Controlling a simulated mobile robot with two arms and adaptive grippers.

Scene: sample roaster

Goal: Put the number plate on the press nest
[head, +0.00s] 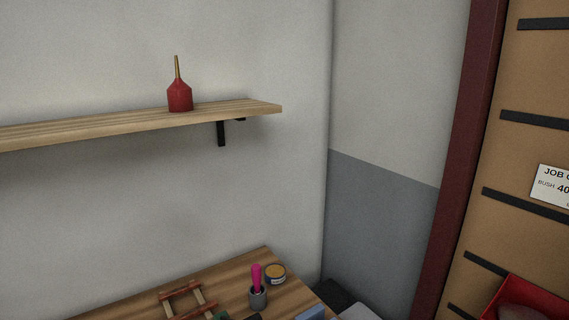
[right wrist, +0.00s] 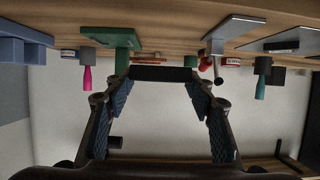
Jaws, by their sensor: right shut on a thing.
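My right gripper (right wrist: 160,82) shows in the right wrist view, with its two dark fingers reaching up the picture. It is shut on a dark flat bar between its fingertips, which looks like the number plate (right wrist: 165,74) seen edge-on in shadow. No number can be read on it. Just beyond the fingertips is a green block-like piece (right wrist: 117,39) on the bench; I cannot tell whether it is the press or its nest. The press nest cannot be made out for certain in either view. My left gripper is in neither view.
The wooden bench (head: 150,301) carries a grey cup with a pink handle (head: 257,287), a round tin (head: 275,274) and a wooden frame (head: 186,299). The right wrist view shows a metal tool (right wrist: 232,38) and a teal handle (right wrist: 260,87). A shelf (head: 130,127) holds a red oil can (head: 180,95).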

